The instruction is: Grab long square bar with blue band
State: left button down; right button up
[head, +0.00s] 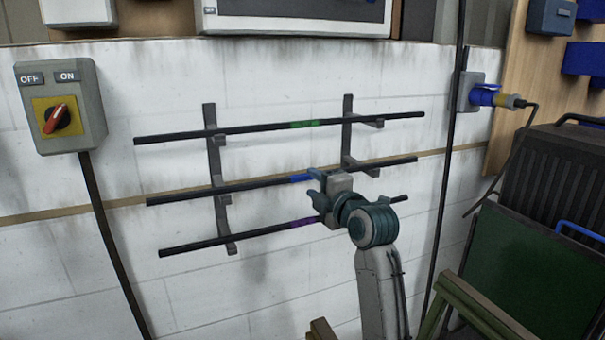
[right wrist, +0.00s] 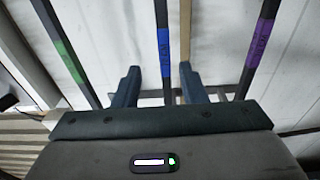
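The long dark bar with a blue band (head: 180,196) rests on the wall rack as the middle of three bars. Its blue band shows left of my right gripper in the head view and in the right wrist view (right wrist: 165,65). My right gripper (head: 315,192) is at the bar, just right of the band's visible part. In the right wrist view its two fingers (right wrist: 159,70) are apart, one on each side of the bar, with gaps to both. Whether the bar lies fully between the fingertips in depth is unclear. My left gripper is not in view.
A green-banded bar (head: 245,129) lies above and a purple-banded bar (head: 240,236) below, on the same dark brackets (head: 213,150). An OFF/ON switch box (head: 62,107) is at left. A blue plug (head: 484,96) and cable are at right.

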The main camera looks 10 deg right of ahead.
aim_at(305, 178)
jog(key=shift+x, duration=0.9)
jog(key=p+x, duration=0.2)
jog(key=x, duration=0.2)
jog(key=shift+w+d+f, duration=0.15)
jog(key=shift+f, duration=0.05)
jog(key=shift+w+f, duration=0.15)
jog(key=shift+w, duration=0.15)
grip_shut()
dwell(0.5)
